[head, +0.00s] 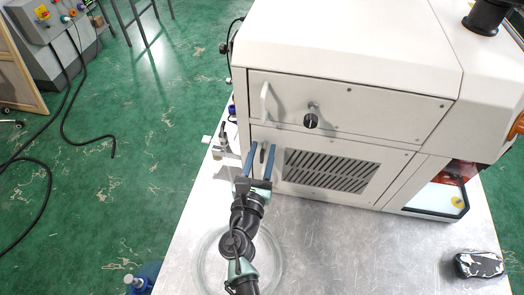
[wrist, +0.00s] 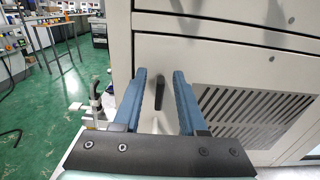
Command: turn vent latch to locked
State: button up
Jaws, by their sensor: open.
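The vent latch, a small black lever (head: 262,154), is on the lower front panel of the white machine, left of the slotted vent (head: 325,170). It also shows in the wrist view (wrist: 159,96), close to upright with its top leaning slightly right. My gripper (head: 261,149) has two blue fingers spread apart with nothing held. In the wrist view my gripper (wrist: 159,74) has one finger on each side of the lever, with a gap to both. How far the fingertips are from the panel is hard to tell.
The upper panel has a white handle (head: 265,102) and a black knob (head: 311,121). A clear round dish (head: 207,262) lies under my arm. A dark object (head: 478,264) sits at the table's right. The metal table (head: 360,255) is mostly bare in front of the machine.

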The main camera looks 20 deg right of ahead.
grip_shut()
jog(key=shift+f, duration=0.1)
dwell(0.5)
jog(key=m+b, duration=0.2)
jog(key=m, duration=0.1)
jog(key=shift+s+d+f+b, duration=0.1)
jog(key=shift+f+b, duration=0.05)
jog(key=shift+b, duration=0.15)
jog(key=m+b, duration=0.1)
jog(key=m, duration=0.1)
jog(key=m+b, duration=0.3)
jog(key=m, duration=0.1)
jog(key=shift+s+d+f+b, duration=0.15)
jog(key=shift+d+f+b, duration=0.1)
jog(key=shift+b, duration=0.1)
jog(key=m+b, duration=0.4)
jog(key=m, duration=0.1)
jog(key=shift+d+f+m, duration=0.1)
jog(key=shift+f+m, duration=0.05)
jog(key=shift+m, duration=0.15)
jog(key=shift+s+m+b, duration=0.1)
jog(key=shift+m+b, duration=1.15)
jog(key=shift+m, duration=0.35)
